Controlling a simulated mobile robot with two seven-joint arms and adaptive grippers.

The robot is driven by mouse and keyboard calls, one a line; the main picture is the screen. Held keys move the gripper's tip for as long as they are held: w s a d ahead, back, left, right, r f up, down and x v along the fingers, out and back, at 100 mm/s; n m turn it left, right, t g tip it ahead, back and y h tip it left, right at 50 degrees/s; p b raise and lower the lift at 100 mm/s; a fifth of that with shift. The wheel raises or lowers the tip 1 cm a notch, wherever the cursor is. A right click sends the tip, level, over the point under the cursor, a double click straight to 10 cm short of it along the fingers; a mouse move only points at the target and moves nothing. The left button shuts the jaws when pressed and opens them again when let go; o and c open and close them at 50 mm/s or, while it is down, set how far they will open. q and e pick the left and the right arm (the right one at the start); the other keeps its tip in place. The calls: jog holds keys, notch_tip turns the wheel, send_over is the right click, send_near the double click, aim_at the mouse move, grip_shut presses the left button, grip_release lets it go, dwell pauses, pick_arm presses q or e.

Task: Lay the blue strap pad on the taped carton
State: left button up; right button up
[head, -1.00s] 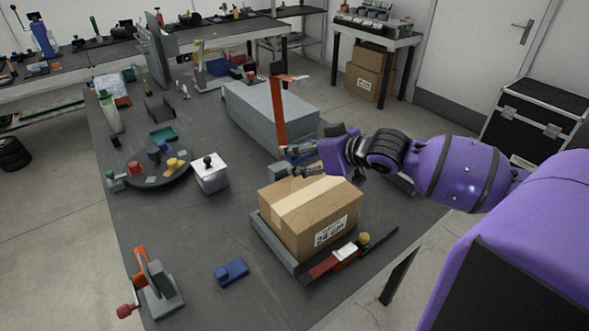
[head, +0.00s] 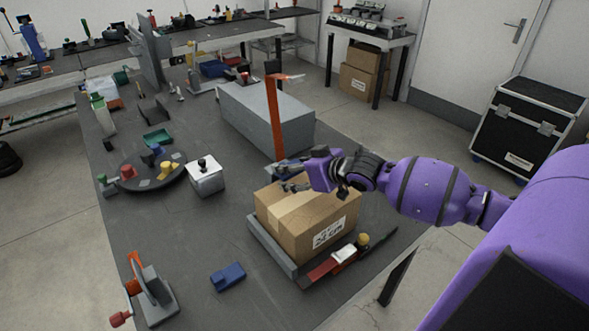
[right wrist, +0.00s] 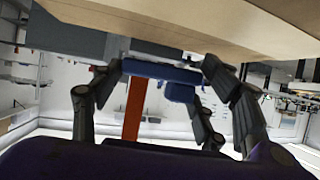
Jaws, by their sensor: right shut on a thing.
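The taped carton (head: 330,216) is a brown box with a pale tape band and a printed label. It sits on a grey tray (head: 272,248) at the table's right side. My right gripper (head: 288,180) is above the carton's far left top edge. In the right wrist view its fingers are shut on a blue strap pad (right wrist: 160,73), a bar with a small tab. The carton also fills the top of that view (right wrist: 215,25), close to the fingers. I cannot tell whether the pad touches it. My left gripper is not in view.
An orange post (head: 275,120) stands behind the gripper, beside a long grey box (head: 262,122). Another blue piece (head: 228,277) lies on the table in front. A silver box (head: 206,178) and a round dark tray (head: 150,185) stand to the left. A red tool (head: 325,267) lies before the carton.

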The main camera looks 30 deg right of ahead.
jog(key=shift+s+f, duration=0.1)
jog(key=shift+f, duration=0.6)
jog(key=o, duration=1.1)
jog(key=shift+f, duration=0.2)
jog(key=shift+r, duration=0.25)
pick_arm(q)
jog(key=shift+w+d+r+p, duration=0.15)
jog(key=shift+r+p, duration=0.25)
jog(key=shift+p, duration=0.05)
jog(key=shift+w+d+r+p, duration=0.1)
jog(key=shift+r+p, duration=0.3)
jog(key=shift+p, duration=0.05)
pick_arm(e)
jog(key=v, duration=0.8)
jog(key=r+v, duration=0.1)
jog(key=v, duration=0.3)
jog(key=shift+r, duration=0.1)
